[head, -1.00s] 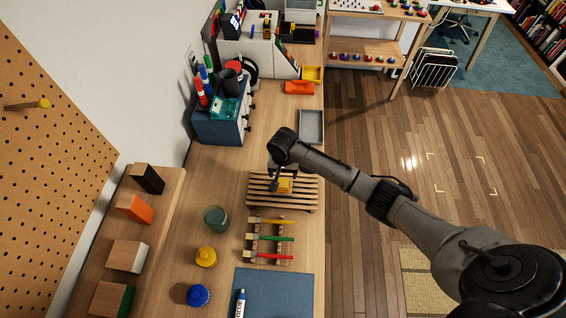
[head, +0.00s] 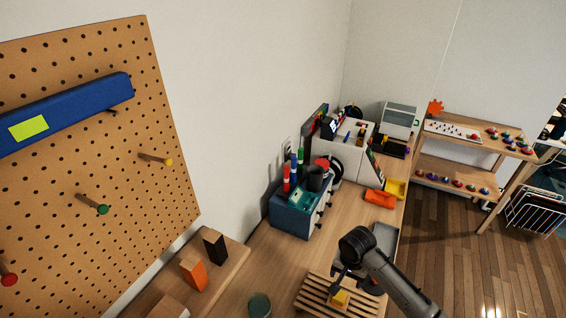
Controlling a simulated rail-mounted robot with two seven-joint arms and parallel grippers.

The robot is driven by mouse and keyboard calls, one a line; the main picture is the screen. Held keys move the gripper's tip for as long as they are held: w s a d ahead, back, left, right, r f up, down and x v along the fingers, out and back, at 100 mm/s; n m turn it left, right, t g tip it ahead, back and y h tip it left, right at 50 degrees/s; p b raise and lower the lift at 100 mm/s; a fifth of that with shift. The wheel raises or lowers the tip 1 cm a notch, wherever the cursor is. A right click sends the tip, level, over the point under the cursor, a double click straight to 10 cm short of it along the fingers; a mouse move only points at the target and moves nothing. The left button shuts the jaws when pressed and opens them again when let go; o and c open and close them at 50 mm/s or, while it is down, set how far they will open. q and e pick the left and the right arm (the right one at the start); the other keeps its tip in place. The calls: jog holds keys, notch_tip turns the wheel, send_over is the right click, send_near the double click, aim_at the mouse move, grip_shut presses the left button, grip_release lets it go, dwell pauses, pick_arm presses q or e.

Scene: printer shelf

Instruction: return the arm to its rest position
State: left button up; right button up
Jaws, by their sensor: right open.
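My right arm comes in from the lower right, and its dark right gripper (head: 352,281) hangs low over the bench. The jaws are open. Just beside and below them in the picture, a small yellow block (head: 340,299) rests on a slatted wooden rack (head: 312,293). I cannot tell whether the jaws touch the block. Part of the rack is hidden behind my arm. My left gripper is not in view.
A grey tray (head: 386,236) lies just beyond the gripper. A blue drawer box (head: 290,220) with markers stands farther left. A green jar (head: 259,305) is left of the rack. A pegboard (head: 95,190) with pegs is at the left. Wooden floor (head: 440,235) lies right of the bench.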

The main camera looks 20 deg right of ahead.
jog(key=a+r+n+t+h, duration=0.1)
jog(key=a+r+n+t, duration=0.25)
jog(key=r+n, duration=0.4)
jog(key=a+r+n+t, duration=0.3)
jog(key=r+n+t, duration=0.25)
jog(key=r, duration=0.25)
jog(key=s+a+f+m+g, duration=0.15)
jog(key=s+f, duration=0.35)
jog(key=s, duration=0.5)
jog(key=s+a+f+g+y, duration=0.15)
jog(key=s+f, duration=0.35)
jog(key=s, duration=0.5)
jog(key=s+a+f+g, duration=0.1)
jog(key=s+f+g, duration=0.1)
jog(key=s+f, duration=0.6)
jog(key=w+p+v, duration=0.2)
jog(key=p+v, duration=1)
jog(key=v, duration=0.2)
jog(key=shift+a+r, duration=0.5)
jog(key=shift+a, duration=0.1)
